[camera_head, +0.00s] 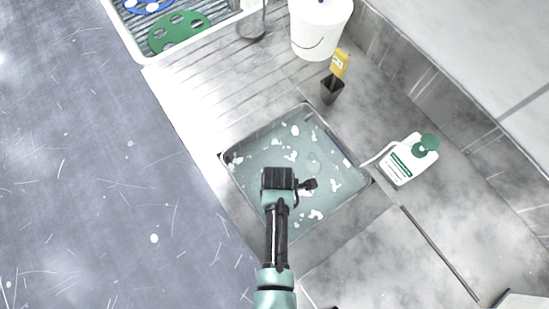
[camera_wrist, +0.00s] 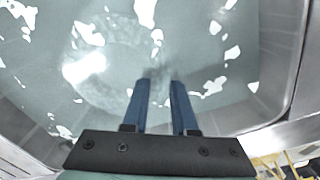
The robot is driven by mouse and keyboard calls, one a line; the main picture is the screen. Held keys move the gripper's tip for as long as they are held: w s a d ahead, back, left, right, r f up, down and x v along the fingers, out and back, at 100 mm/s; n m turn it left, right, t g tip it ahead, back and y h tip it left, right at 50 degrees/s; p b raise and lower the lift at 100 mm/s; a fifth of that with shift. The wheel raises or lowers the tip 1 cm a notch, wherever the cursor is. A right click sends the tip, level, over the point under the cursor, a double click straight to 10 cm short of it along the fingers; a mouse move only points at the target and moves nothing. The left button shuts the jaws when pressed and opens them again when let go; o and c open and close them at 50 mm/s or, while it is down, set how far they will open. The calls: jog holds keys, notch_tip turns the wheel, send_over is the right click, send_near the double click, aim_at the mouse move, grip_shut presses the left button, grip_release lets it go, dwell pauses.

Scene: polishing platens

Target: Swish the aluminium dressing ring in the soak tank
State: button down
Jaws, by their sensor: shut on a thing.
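The soak tank (camera_head: 245,187) is a square basin sunk in the grey worktop, filled with cloudy blue-green water with white foam patches; its wall also shows in the wrist view (camera_wrist: 286,62). My gripper (camera_wrist: 160,78) points down into the tank, its two blue fingers under the water at their tips. A pale round shape under the water, seemingly the aluminium dressing ring (camera_wrist: 112,88), lies at the fingertips. My gripper is shut on its edge; the water blurs the contact. In the head view my wrist hides the fingers.
A dark holder with a yellow-handled brush (camera_head: 332,90) and a white bucket (camera_head: 318,32) stand behind. A tray with green and blue discs (camera_head: 146,55) is at upper left, beside a ribbed drainboard (camera_head: 205,85).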

jog(key=shift+w+f, duration=0.1)
jog(key=shift+f, duration=0.45)
jog(key=shift+r, duration=0.15)
notch_tip(320, 180, up, 12)
jog(key=p, duration=1.2)
jog(key=shift+r, duration=0.2)
dwell(0.7)
